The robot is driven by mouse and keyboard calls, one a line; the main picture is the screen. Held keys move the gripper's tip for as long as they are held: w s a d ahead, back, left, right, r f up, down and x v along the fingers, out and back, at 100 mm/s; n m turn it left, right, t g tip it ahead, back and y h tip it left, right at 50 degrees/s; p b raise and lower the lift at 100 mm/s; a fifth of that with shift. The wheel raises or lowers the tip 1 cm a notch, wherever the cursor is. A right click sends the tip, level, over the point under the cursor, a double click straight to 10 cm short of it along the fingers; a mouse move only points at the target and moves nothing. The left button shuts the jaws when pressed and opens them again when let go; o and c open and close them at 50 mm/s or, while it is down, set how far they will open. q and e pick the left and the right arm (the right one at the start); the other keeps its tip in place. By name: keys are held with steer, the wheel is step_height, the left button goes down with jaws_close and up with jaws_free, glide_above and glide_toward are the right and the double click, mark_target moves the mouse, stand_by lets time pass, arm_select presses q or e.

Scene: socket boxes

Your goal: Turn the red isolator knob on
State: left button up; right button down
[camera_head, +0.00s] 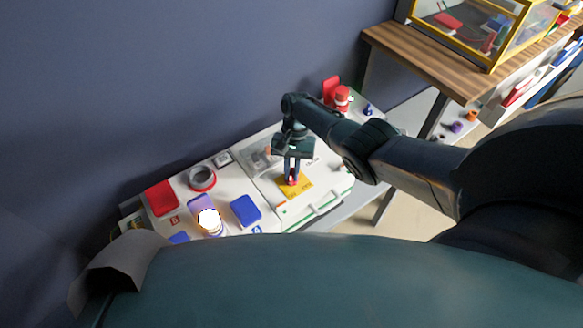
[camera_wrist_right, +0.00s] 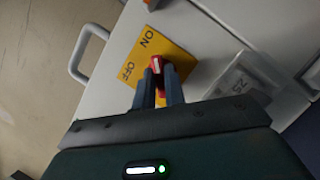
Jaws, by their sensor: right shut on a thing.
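The red isolator knob (camera_wrist_right: 157,65) sits on a yellow plate (camera_wrist_right: 139,54) marked ON and OFF in the right wrist view. My right gripper (camera_wrist_right: 158,78) is shut on the knob, with one finger on each side of it. In the head view the yellow plate (camera_head: 301,187) lies on the white panel, and the right gripper (camera_head: 291,178) reaches down onto the red knob, which is mostly hidden by the fingers. The knob's exact angle against the ON and OFF marks is hard to tell. My left gripper is not in view.
A clear cover (camera_head: 262,157) is beside the plate. A handle (camera_wrist_right: 82,53) stands out at the panel edge. A red box (camera_head: 160,198), a grey round socket (camera_head: 202,178), a blue cover (camera_head: 245,209) and a glowing lamp (camera_head: 209,221) are to the left. A red socket (camera_head: 342,98) is behind.

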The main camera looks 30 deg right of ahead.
steer(key=shift+w, duration=0.1)
stand_by(0.4)
steer(key=c, duration=1.5)
jaws_free()
steer(key=shift+o, duration=0.2)
steer(key=p+v, duration=0.2)
steer(key=v, duration=1.1)
steer(key=shift+s+r, duration=0.1)
steer(key=shift+s, duration=0.15)
